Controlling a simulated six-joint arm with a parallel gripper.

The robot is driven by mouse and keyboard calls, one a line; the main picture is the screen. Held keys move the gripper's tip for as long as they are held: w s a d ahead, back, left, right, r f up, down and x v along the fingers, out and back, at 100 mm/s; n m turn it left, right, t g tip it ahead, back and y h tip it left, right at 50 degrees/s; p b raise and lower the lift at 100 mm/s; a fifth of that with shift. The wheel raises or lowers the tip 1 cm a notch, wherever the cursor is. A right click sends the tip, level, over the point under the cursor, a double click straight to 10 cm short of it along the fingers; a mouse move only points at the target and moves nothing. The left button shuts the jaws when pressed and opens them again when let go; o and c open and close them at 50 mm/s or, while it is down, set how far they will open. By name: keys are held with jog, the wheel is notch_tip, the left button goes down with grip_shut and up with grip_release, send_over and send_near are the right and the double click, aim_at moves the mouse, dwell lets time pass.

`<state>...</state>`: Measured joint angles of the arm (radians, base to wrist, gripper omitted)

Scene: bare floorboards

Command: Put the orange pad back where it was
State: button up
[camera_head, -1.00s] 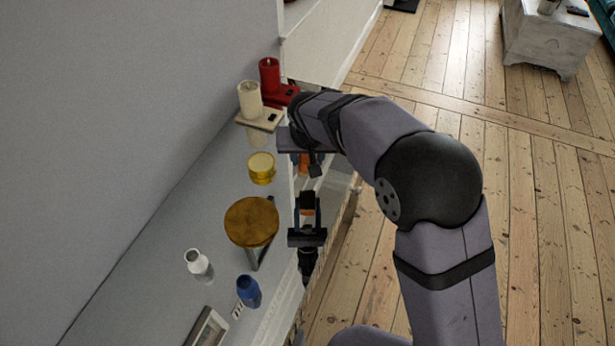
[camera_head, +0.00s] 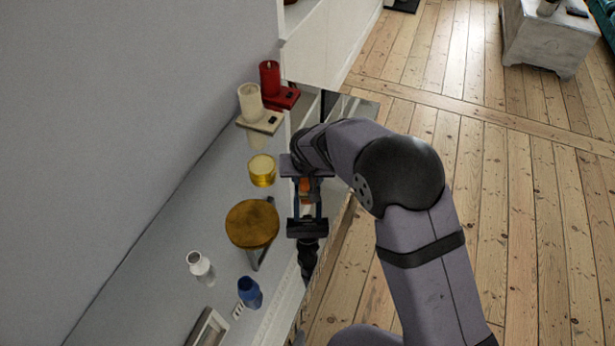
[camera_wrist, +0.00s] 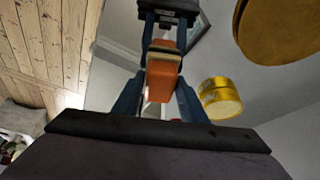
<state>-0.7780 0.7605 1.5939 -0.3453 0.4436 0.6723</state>
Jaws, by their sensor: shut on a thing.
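The orange pad (camera_head: 305,185) is between the fingers of my gripper (camera_head: 305,190), low over a shiny, mirror-like surface (camera_head: 358,108) beside the grey shelf. In the wrist view the pad (camera_wrist: 162,82) is held between the two blue fingers of my gripper (camera_wrist: 163,70). What looks like a reflection of my gripper meets the pad's far end. I cannot tell whether the pad touches the surface. My arm hides part of the surface.
On the grey shelf (camera_head: 160,260) stand a round brown-topped stool (camera_head: 252,222), a yellow tin (camera_head: 262,170), a white bottle (camera_head: 199,264), a blue bottle (camera_head: 249,291), a cream candle (camera_head: 250,101) and a red candle (camera_head: 269,78). Open floorboards lie right.

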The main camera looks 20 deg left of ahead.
jog(key=shift+f, duration=0.2)
jog(key=o, duration=1)
jog(key=shift+r, duration=0.2)
jog(key=shift+s+r, duration=0.1)
jog(key=shift+r, duration=0.4)
jog(key=b+v, duration=0.1)
jog(key=v, duration=1)
jog(key=shift+b, duration=0.35)
